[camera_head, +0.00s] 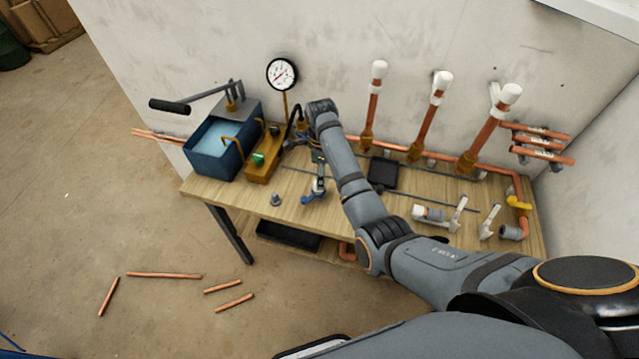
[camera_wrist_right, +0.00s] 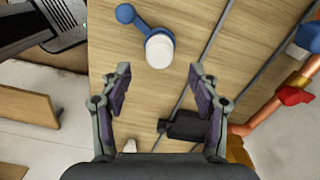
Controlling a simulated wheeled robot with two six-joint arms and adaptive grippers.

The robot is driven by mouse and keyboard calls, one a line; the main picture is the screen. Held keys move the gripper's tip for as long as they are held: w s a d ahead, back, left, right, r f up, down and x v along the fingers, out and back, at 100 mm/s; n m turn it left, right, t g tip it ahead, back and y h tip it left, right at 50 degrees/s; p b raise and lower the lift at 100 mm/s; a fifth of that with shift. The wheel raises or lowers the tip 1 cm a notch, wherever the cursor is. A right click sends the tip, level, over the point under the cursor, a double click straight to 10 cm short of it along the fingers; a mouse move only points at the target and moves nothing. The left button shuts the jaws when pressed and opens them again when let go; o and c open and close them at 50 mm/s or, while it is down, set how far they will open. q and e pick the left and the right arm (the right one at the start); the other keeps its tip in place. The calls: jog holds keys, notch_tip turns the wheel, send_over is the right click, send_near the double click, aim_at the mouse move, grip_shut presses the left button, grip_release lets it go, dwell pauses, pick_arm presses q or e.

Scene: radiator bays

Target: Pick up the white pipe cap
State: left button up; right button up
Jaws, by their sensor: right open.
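A round white cap (camera_wrist_right: 159,51) shows in the right wrist view, on or over a blue-handled fitting (camera_wrist_right: 127,14) on the wooden bench. The cap is just beyond the fingertips, roughly centred between them. My right gripper (camera_wrist_right: 160,76) is open and empty. In the head view my right arm reaches over the bench, with the gripper (camera_head: 318,165) above the blue-handled fitting (camera_head: 310,195); the cap there is partly hidden. White caps also top the upright copper pipes, such as this white pipe end (camera_head: 379,69). My left gripper is not in view.
A blue water tank (camera_head: 212,150) and a brass pump block (camera_head: 262,160) stand left of the gripper. Upright copper pipes (camera_head: 430,130) line the wall behind. White-handled valves (camera_head: 455,215) lie at the bench's right. A dark block (camera_head: 383,173) and thin rods lie nearby.

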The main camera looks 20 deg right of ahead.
jog(key=shift+a+f+p, duration=0.2)
jog(key=shift+f+p, duration=0.25)
jog(key=shift+f, duration=0.15)
notch_tip(320, 180, down, 3)
jog(key=shift+a+r, duration=0.15)
jog(key=shift+f, duration=0.55)
jog(key=c, duration=0.6)
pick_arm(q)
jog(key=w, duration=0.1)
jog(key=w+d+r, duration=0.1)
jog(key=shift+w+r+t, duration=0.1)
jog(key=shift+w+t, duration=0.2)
pick_arm(e)
jog(key=c, duration=0.4)
